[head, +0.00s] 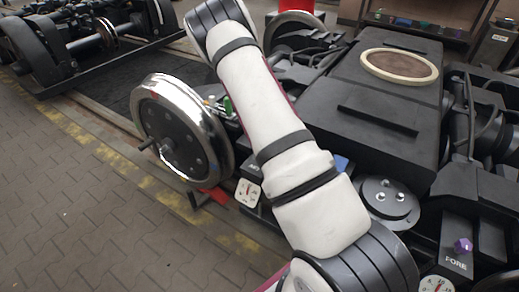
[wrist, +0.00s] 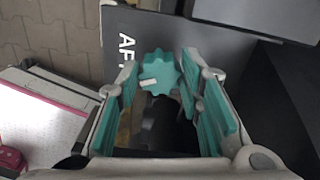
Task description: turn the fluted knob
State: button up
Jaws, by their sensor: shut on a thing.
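The fluted knob (wrist: 157,72) is teal with a scalloped rim and a short white mark on its face. It sits on a dark panel beside white letters starting "AF" (wrist: 126,47); the rest of the word is hidden. My gripper (wrist: 160,86) has teal-padded fingers on the left and right of the knob and is shut on it. The lower side of the knob is in shadow between the fingers. In the head view my arm crosses the middle, and neither my gripper nor this knob can be made out there.
A purple knob (head: 462,245) stands by the word "FORE" at the right. White dials (head: 248,192) sit on the bogie. A large steel wheel (head: 183,130) stands left of my arm. The paved floor (head: 60,190) at the left is clear.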

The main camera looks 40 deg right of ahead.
jog(key=shift+m, duration=0.6)
jog(key=o, duration=1.2)
jog(key=shift+c, duration=0.2)
notch_tip(320, 180, up, 12)
